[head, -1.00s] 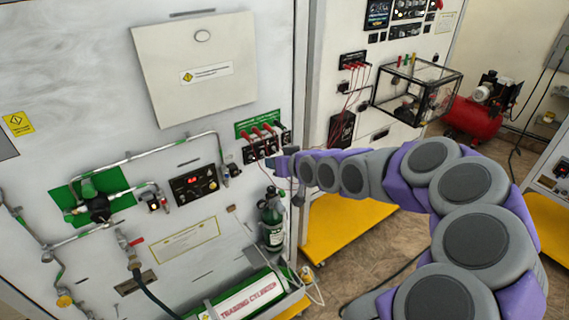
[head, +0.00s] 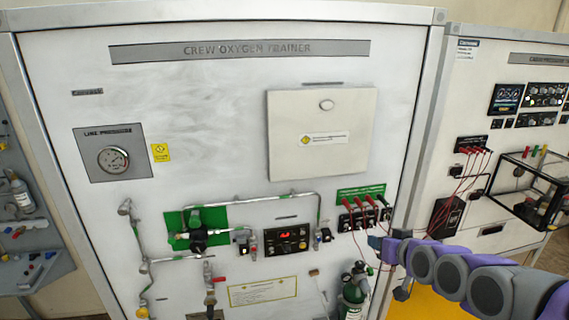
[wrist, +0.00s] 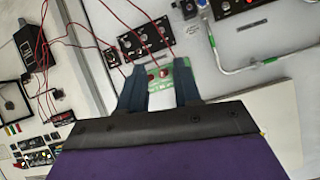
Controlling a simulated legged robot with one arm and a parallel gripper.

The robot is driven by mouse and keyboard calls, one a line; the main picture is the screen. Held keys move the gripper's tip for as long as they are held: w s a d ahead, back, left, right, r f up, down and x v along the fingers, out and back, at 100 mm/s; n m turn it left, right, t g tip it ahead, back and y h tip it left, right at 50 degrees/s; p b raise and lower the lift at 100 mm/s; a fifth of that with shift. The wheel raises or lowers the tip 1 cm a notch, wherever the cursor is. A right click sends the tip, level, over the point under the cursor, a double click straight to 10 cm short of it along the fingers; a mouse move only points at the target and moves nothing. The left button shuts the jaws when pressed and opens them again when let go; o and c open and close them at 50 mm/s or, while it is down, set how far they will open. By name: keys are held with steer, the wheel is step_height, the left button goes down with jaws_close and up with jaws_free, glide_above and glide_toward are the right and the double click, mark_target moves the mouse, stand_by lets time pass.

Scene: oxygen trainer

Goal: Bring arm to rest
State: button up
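My gripper (head: 376,243) is at the right in the head view, at the end of my grey and purple arm. It is just below the row of red-handled plugs (head: 366,201) on the crew oxygen trainer panel (head: 215,90). In the wrist view my gripper (wrist: 162,72) shows two dark fingers spread apart, with a clear gap between them. A green label (wrist: 172,77) on the panel shows through that gap. No held object shows between the fingers.
A second panel (head: 492,70) with red wires and a clear box (head: 532,190) stands at the right. A closed white cover (head: 290,110) is above.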

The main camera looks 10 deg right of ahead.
steer(key=s+a+f+n+g+b, duration=0.2)
steer(key=s+a+f+g+b, duration=0.35)
steer(key=s+a+f, duration=0.5)
steer(key=s+a+f+g+b, duration=0.2)
steer(key=s+a, duration=0.1)
steer(key=s, duration=0.5)
steer(key=s+a+f+g+b, duration=0.1)
steer(key=s+a+g+b, duration=0.1)
steer(key=s, duration=0.6)
steer(key=s+a+f+g+b, duration=0.1)
steer(key=s+a+g, duration=0.3)
steer(key=s, duration=0.4)
steer(key=shift+a+f+h+b, duration=0.3)
steer(key=shift+a+f+b, duration=0.1)
steer(key=shift+f, duration=0.4)
steer(key=shift+a+g, duration=0.15)
steer(key=shift+g, duration=0.1)
